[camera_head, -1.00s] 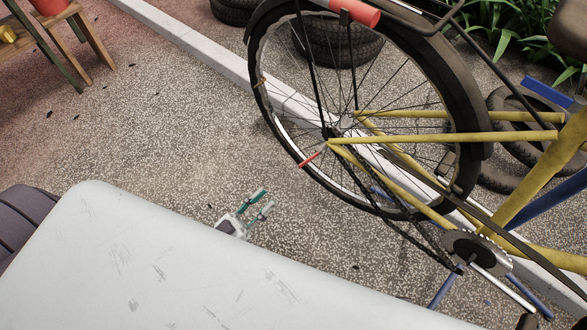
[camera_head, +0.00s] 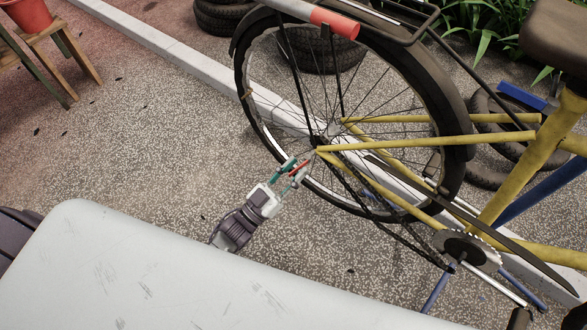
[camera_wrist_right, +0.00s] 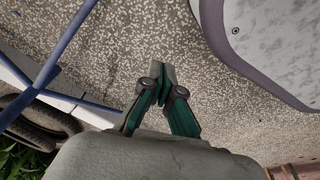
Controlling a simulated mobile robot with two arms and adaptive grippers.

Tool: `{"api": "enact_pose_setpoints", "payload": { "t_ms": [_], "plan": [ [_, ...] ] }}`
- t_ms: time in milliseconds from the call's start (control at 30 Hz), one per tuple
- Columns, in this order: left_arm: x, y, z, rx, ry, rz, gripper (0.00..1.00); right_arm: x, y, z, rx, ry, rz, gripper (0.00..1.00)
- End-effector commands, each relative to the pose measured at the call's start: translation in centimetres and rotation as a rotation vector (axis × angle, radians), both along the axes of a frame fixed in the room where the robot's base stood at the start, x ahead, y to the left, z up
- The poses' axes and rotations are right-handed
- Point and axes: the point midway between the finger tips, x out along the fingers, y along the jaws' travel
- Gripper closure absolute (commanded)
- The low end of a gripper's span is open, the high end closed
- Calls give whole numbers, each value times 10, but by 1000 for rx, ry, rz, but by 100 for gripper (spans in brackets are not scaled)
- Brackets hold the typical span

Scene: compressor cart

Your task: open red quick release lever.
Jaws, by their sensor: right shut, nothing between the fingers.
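The red quick release lever (camera_head: 297,168) sticks out from the rear hub of the yellow bicycle (camera_head: 420,145), pointing down and left. My left gripper (camera_head: 291,167) is at the lever, with its green fingers apart and one on either side of it. I cannot tell whether either finger touches the lever. My right gripper (camera_wrist_right: 163,88) shows in the right wrist view, its green fingers shut with nothing between them, over bare ground away from the lever.
The rear wheel (camera_head: 345,110) and chain are close beside my left gripper. Blue stand bars (camera_wrist_right: 45,75) and a black tyre (camera_wrist_right: 40,130) lie left in the right wrist view. A wooden stool (camera_head: 50,40) with a red pot stands far left. Open paving lies between.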

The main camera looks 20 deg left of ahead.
Motion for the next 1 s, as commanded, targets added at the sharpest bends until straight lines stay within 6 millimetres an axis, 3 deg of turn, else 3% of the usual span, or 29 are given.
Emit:
{"api": "enact_pose_setpoints", "payload": {
  "t_ms": [200,400,667,1000],
  "plan": [
    [0,0,0,0,0,0,70,0,0,0,0,0,0,100],
    [0,0,0,0,0,0,100,0,0,0,0,-1,0,100],
    [-1,-1,0,-3,1,13,100,1,0,1,1,-3,0,100],
    [-4,-14,0,-5,1,255,100,-13,-1,-17,1,7,3,100]
  ]
}}
